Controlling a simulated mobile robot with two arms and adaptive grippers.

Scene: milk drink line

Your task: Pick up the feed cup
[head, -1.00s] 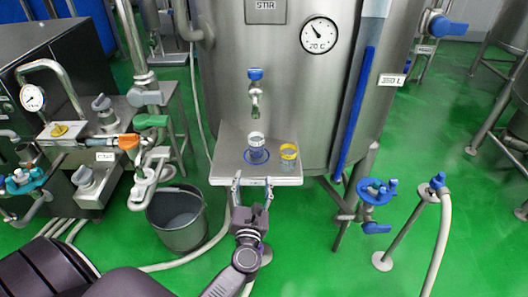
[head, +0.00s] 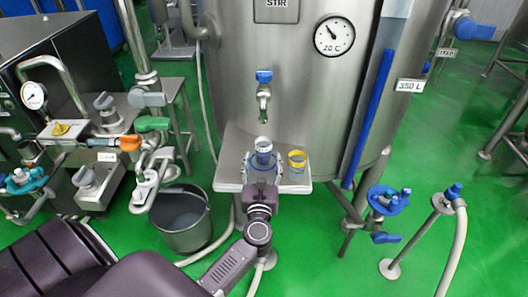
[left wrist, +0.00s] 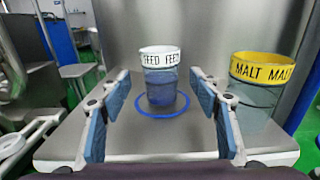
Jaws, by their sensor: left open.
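The feed cup (left wrist: 160,85) is a clear bluish cup with a white band lettered FEED. It stands upright on a blue ring (left wrist: 123,107) marked on the steel shelf (left wrist: 60,145). In the head view the feed cup (head: 263,150) is below the tank's blue-handled tap. My left gripper (left wrist: 160,115) is open, its two pads to the left and right of the cup and nearer the camera, with gaps on both sides. In the head view the left gripper (head: 262,170) reaches the cup from the front, partly hiding it. The right gripper is not in view.
A malt cup (left wrist: 255,95) with a yellow band stands just right of the feed cup, close to the right finger. The tap (head: 264,88) hangs above the shelf. The tank wall rises behind. A grey bucket (head: 183,225) stands on the floor at left.

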